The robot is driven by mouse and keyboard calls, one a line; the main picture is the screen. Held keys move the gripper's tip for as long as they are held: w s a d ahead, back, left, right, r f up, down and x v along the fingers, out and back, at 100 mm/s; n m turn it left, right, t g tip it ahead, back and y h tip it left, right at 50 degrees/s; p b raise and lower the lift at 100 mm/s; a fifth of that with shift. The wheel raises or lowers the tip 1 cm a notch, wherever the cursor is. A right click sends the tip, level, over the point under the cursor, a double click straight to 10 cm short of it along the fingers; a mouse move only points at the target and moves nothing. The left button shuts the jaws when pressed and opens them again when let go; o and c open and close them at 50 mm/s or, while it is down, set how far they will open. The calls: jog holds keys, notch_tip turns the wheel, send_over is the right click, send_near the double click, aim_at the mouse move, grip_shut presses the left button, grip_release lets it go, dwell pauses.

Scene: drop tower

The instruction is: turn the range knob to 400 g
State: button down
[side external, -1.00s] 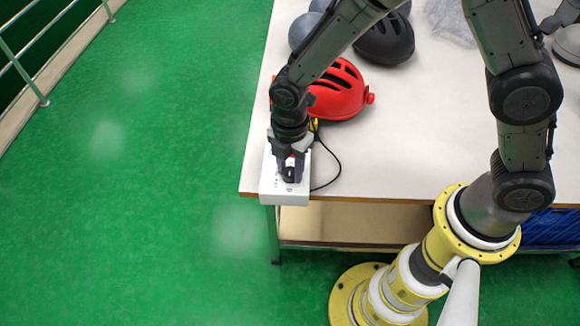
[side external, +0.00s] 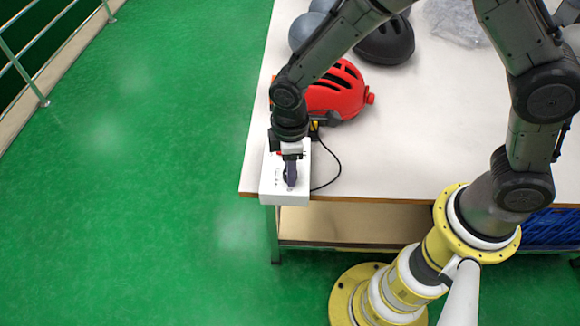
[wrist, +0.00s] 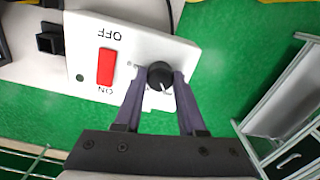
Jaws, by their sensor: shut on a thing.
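The range knob (wrist: 160,76) is a black round knob with a pale pointer line, on a white control box (wrist: 120,40). In the wrist view its pointer faces down and a little right, toward the gripper's palm. My gripper (wrist: 158,80) is shut on the knob, with one finger on each side. In the side view the white box (side external: 272,190) sits at the table's front left corner, and my gripper (side external: 290,180) points down onto it. The scale marks around the knob are too small or hidden to read.
A red rocker switch (wrist: 106,68) marked ON and OFF is on the same box. A black cable (side external: 335,165) runs from the box. A red helmet (side external: 340,90) and a dark helmet (side external: 385,42) lie behind. The table (side external: 430,130) is clear to the right.

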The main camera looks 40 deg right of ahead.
jog(key=m, duration=0.6)
jog(key=shift+r, duration=0.1)
jog(key=m, duration=0.6)
jog(key=shift+m, duration=0.4)
jog(key=m, duration=0.6)
jog(key=shift+w, duration=0.1)
jog(key=m, duration=0.6)
jog(key=shift+m, duration=0.3)
jog(key=c, duration=0.5)
grip_release()
notch_tip(320, 180, up, 14)
